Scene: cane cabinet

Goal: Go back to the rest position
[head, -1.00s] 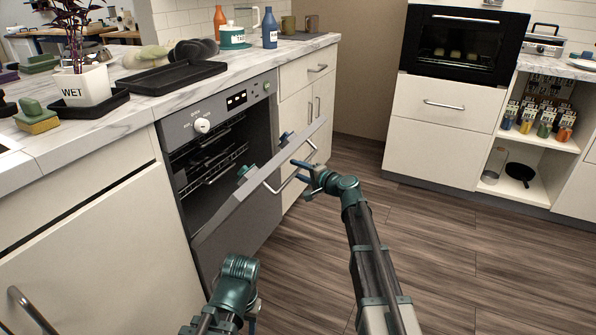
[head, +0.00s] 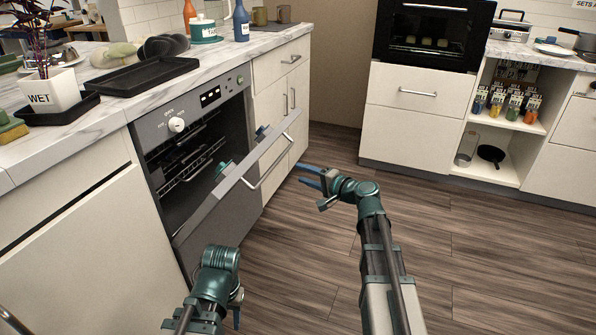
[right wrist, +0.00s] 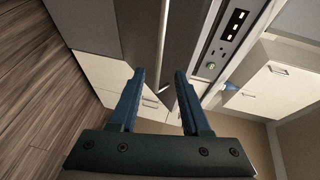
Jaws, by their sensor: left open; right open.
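My right gripper (head: 304,174) is open and empty, out in front of the oven door (head: 222,210). Its two blue fingers (right wrist: 160,76) stand apart in the right wrist view with nothing between them. The light door handle (head: 268,166) is to its left in the head view, with a gap between. It also shows beyond the fingers in the right wrist view (right wrist: 158,38). My left gripper (head: 237,316) is low at the bottom of the head view, beside the lower door; only a small blue part of it shows and the rest is hidden.
The oven door stands partly open, tilted outward into the room. Small teal and blue parts (head: 262,132) show behind its upper edge. The wooden floor (head: 480,240) at right is clear.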

